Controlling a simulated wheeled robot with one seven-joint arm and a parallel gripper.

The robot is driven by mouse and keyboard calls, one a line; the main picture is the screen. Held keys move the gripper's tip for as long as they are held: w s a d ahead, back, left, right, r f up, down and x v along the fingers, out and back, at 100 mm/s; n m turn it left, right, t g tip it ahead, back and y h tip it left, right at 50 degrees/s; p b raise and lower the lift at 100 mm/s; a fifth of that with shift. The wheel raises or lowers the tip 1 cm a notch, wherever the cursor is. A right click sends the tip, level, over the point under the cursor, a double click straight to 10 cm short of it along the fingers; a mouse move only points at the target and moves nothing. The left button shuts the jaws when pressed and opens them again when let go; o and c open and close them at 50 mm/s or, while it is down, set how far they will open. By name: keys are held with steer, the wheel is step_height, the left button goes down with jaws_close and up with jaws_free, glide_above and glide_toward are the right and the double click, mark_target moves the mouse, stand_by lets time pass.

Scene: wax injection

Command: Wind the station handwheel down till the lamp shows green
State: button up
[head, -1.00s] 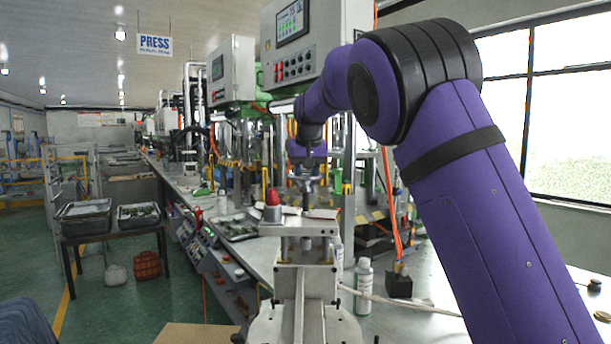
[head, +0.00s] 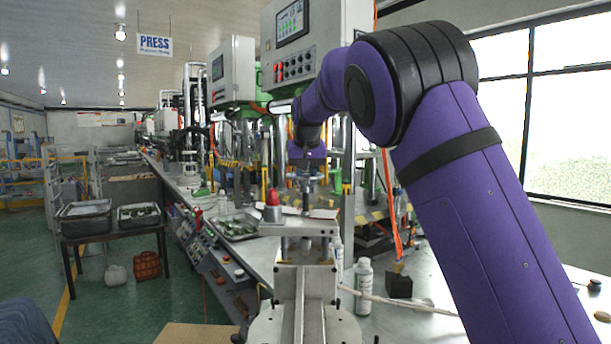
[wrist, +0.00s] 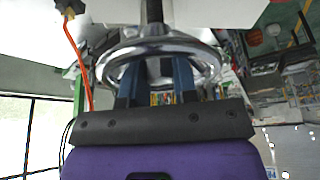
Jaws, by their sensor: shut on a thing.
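The chrome handwheel (wrist: 160,50) fills the upper middle of the wrist view, on a dark upright shaft. In the head view the handwheel (head: 309,180) looks small, above the station's metal frame. My gripper (wrist: 158,72) is shut on the handwheel, its two blue fingers reaching into the ring; the exact contact is partly hidden by the rim. In the head view my gripper (head: 308,164) is over the wheel from above. The lamp (head: 272,199), a dome on a pale base left of the wheel, shows red.
A white bottle (head: 363,286) and a dark block (head: 399,284) stand on the bench right of the station. A parts tray (head: 235,229) lies to the left. Control boxes (head: 293,41) and orange hoses are close behind my arm.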

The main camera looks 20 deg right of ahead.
steer(key=m+h, duration=0.1)
steer(key=m, duration=0.2)
steer(key=m+g+h, duration=0.1)
steer(key=m, duration=0.2)
steer(key=shift+f+m, duration=0.1)
steer(key=shift+m, duration=0.3)
steer(key=m+g+h, duration=0.1)
steer(key=m, duration=0.2)
steer(key=shift+m+g, duration=0.3)
steer(key=m+g, duration=0.1)
steer(key=m, duration=0.2)
steer(key=shift+m+h, duration=0.3)
steer(key=m+g, duration=0.1)
steer(key=m, duration=0.2)
steer(key=m+g, duration=0.1)
steer(key=m, duration=0.2)
steer(key=shift+g, duration=0.4)
steer(key=m+g, duration=0.1)
steer(key=m, duration=0.2)
steer(key=m+y, duration=0.1)
steer(key=m, duration=0.1)
steer(key=shift+m+g, duration=0.4)
steer(key=shift+y, duration=0.3)
steer(key=shift+f, duration=0.1)
steer(key=o, duration=0.7)
steer(key=shift+c, duration=0.2)
